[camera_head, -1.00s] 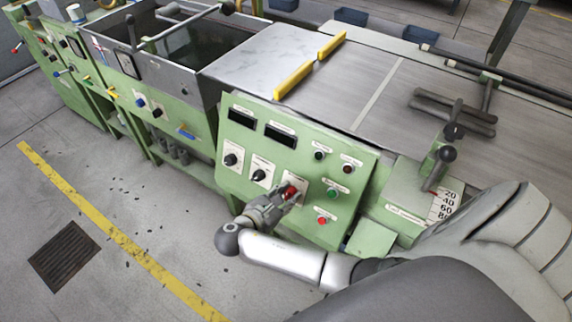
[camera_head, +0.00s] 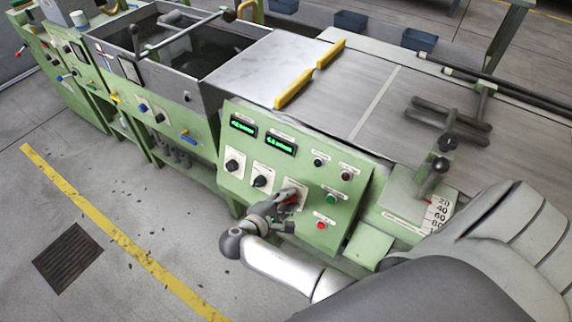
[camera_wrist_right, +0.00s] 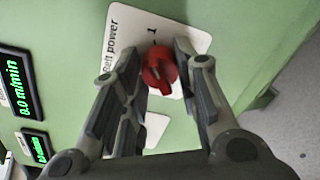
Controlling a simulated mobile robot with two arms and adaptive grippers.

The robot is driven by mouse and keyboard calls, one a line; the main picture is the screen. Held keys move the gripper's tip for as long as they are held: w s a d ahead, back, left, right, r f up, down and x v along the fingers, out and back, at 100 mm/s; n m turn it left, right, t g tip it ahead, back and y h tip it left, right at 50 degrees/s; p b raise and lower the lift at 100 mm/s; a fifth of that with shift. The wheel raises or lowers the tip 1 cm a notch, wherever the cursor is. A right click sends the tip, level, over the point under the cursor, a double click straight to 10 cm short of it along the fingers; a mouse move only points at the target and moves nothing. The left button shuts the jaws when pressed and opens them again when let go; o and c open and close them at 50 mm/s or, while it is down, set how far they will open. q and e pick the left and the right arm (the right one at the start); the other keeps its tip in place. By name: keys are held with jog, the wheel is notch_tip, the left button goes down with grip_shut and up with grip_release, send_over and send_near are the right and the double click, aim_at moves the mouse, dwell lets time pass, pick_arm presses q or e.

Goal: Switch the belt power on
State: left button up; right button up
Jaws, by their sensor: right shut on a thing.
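The red belt power knob (camera_wrist_right: 159,71) sits on a white plate labelled "Belt power" (camera_wrist_right: 150,32) with a "1" mark, seen in the right wrist view. It also shows in the head view (camera_head: 290,199) on the green control panel (camera_head: 262,208). My right gripper (camera_wrist_right: 158,76) has its fingers on both sides of the knob and is shut on it. In the head view the right gripper (camera_head: 284,203) partly hides the knob. Two displays, the left one (camera_head: 243,126) and the right one (camera_head: 280,145), are lit with green digits. My left gripper is not in view.
Two black knobs (camera_head: 233,166) are left of the red one. A green button (camera_head: 331,198) and a red button (camera_head: 321,226) are to its right. A black lever (camera_head: 436,172) stands by a number scale. Yellow guides (camera_head: 295,88) lie on the machine top.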

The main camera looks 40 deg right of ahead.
jog(key=shift+m, duration=1.1)
jog(key=o, duration=1)
jog(key=v, duration=0.7)
jog(key=shift+s+a+r, duration=0.1)
jog(key=shift+a+r, duration=0.05)
jog(key=shift+a, duration=0.05)
